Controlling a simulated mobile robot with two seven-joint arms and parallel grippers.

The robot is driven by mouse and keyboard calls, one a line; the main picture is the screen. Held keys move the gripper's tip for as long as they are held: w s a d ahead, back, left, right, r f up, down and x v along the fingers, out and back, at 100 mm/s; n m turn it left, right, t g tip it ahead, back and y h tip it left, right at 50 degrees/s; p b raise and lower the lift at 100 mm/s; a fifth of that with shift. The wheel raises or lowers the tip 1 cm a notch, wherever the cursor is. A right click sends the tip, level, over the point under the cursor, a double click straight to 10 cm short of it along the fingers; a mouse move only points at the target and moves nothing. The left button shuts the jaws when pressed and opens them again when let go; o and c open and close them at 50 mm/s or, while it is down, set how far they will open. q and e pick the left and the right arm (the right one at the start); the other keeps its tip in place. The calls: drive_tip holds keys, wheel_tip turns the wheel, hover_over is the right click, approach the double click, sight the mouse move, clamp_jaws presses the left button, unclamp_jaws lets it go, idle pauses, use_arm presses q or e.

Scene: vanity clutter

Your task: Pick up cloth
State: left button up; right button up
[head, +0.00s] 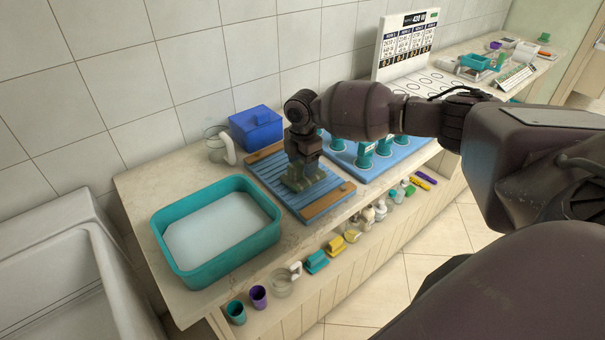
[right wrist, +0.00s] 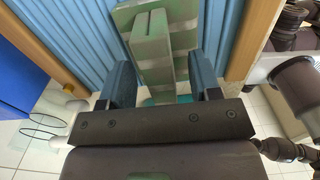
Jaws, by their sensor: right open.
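The cloth (head: 297,186) is a small grey-green piece with paler bands, lying on a blue slatted board with wooden ends (head: 327,203). My right gripper (head: 303,172) points down right over the cloth and hides part of it. In the right wrist view the cloth (right wrist: 150,18) shows a raised fold standing between the two blue fingers of the open gripper (right wrist: 163,78). Whether the fingers touch the fold is hard to tell. My left gripper is not in view.
A teal basin (head: 270,236) stands left of the board. A blue box (head: 256,127) and a clear jug (head: 217,148) are behind it. A blue rack with teal cups (head: 365,155) is close on the right.

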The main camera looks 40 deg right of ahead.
drive_tip(key=c, duration=1)
drive_tip(key=shift+r, duration=0.1)
